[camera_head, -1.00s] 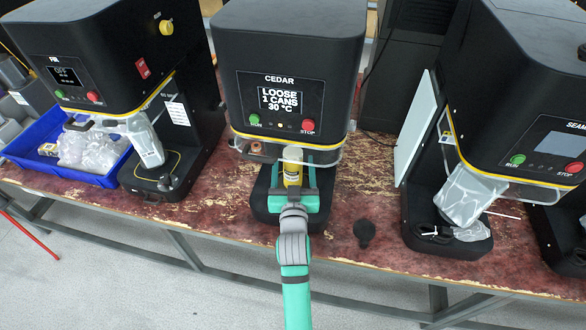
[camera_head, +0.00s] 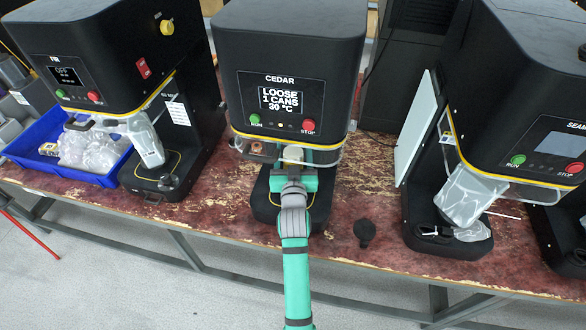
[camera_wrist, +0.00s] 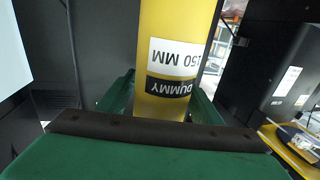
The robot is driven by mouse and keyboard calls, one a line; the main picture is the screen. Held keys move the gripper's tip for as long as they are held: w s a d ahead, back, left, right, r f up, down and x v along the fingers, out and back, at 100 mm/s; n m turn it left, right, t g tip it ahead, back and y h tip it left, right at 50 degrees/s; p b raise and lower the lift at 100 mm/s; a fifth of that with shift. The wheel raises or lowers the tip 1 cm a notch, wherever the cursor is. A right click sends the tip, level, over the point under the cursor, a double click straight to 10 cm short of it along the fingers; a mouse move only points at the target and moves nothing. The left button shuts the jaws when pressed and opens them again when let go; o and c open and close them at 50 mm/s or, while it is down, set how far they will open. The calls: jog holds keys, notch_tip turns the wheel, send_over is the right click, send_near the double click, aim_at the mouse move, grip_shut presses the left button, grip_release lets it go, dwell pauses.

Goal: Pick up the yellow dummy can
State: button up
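In the head view my gripper (camera_head: 293,172) is under the head of the CEDAR machine (camera_head: 290,60) and hides most of the can. A pale cylindrical part (camera_head: 293,154) shows just beyond the gripper.
The CEDAR screen (camera_head: 280,98) reads "LOOSE 1 CANS 30 °C". Other black machines stand left (camera_head: 110,60) and right (camera_head: 520,100). A blue bin (camera_head: 100,180) with plastic bags is at the left. A small black disc-shaped object (camera_head: 365,230) lies on the worn red bench (camera_head: 345,200).

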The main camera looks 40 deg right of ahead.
jog(key=c, duration=0.9)
jog(key=shift+r, duration=0.1)
